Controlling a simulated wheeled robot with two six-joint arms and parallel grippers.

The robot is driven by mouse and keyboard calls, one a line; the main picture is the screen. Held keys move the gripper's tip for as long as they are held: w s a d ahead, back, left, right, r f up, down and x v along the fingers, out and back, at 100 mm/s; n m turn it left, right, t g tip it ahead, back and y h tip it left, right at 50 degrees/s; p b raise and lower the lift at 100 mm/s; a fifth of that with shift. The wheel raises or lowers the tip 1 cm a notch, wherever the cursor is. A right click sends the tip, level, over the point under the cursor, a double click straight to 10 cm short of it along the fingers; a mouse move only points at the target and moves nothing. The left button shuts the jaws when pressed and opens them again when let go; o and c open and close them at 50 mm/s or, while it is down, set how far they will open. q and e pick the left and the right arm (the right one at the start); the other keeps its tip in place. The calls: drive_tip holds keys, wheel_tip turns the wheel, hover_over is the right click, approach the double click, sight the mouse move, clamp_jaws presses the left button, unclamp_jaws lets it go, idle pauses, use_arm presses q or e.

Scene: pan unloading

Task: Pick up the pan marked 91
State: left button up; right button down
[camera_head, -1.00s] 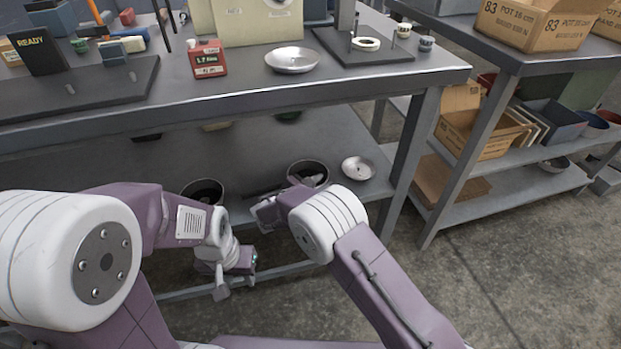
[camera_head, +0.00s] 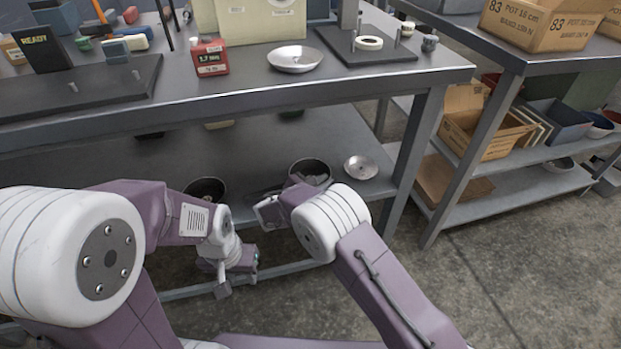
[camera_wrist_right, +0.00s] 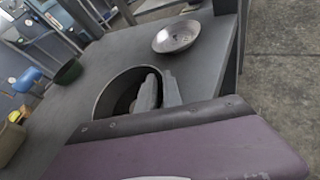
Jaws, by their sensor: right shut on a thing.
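A dark round pan (camera_head: 310,167) stands on the lower shelf in the head view. It also shows in the right wrist view (camera_wrist_right: 118,92). My right gripper (camera_wrist_right: 158,92) reaches to this pan, its grey fingers close together at the rim, shut on the pan. In the head view its fingers (camera_head: 316,180) are small and partly hidden by my wrist. A second dark pan (camera_head: 206,188) stands to the left on the shelf, partly behind my left arm. My left gripper (camera_head: 226,288) hangs low in front of the shelf, apart from both pans. No number 91 is legible.
A shallow metal dish (camera_head: 360,167) lies just right of the held pan, near the shelf end and table leg. The tabletop (camera_head: 250,88) overhangs the shelf. A second rack (camera_head: 480,200) with boxes stands to the right. Bare floor lies between.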

drive_tip(key=shift+s+f, duration=0.1)
drive_tip(key=shift+f, duration=0.15)
idle(0.5)
wheel_tip(320, 180, up, 5)
drive_tip(key=p, duration=0.3)
drive_tip(key=shift+a, duration=0.1)
drive_tip(key=s+d+r+p, duration=0.4)
drive_tip(key=s+d+r, duration=0.2)
drive_tip(key=d, duration=0.3)
drive_tip(key=shift+s+r, duration=0.15)
drive_tip(key=shift+s, duration=0.45)
